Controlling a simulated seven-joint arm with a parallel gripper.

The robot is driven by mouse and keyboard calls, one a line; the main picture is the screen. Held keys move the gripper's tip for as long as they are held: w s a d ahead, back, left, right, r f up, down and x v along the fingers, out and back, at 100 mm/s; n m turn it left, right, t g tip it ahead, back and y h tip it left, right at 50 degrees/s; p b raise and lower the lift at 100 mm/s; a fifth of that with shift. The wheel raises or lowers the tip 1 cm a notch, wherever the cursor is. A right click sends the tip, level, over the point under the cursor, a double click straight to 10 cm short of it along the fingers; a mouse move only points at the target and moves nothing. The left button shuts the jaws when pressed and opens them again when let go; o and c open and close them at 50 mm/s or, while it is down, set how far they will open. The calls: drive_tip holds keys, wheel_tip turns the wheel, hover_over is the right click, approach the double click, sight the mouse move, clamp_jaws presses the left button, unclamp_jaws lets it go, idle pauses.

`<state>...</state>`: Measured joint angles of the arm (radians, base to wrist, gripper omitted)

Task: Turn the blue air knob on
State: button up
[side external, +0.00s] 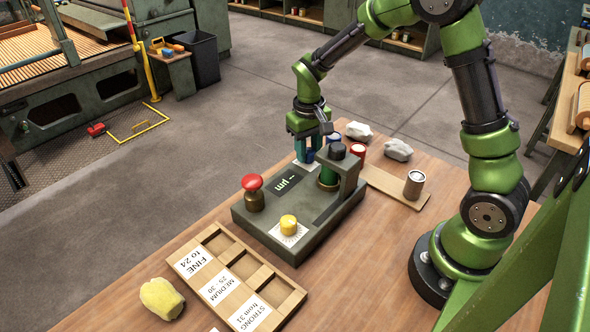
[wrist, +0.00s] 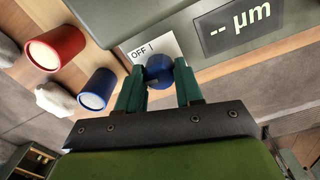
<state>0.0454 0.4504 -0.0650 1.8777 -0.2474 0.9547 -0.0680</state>
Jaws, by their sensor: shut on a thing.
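The blue air knob (wrist: 158,70) sits on the grey control box (side external: 300,242), beside a white label (wrist: 139,49) reading "OFF I" in the wrist view. My gripper (side external: 305,154) is at the box's far end. Its two green fingers (wrist: 159,78) are closed on the knob from both sides. The fingers hide part of the knob and perhaps some of the label. I cannot tell the knob's exact setting. The box display (wrist: 238,26) reads "-- µm".
The box also bears a red mushroom button (side external: 252,184) and a yellow button (side external: 288,224). A red can (wrist: 55,48) and a blue can (wrist: 97,88) stand close by. A labelled wooden tray (side external: 237,278) and a yellow lump (side external: 162,297) lie at the front.

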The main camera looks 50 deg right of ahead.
drive_tip(key=shift+n, duration=0.7)
drive_tip(key=o, duration=1)
drive_tip(key=shift+o, duration=0.2)
wheel_tip(320, 180, up, 17)
drive_tip(key=shift+a, duration=0.25)
drive_tip(key=shift+f, duration=0.1)
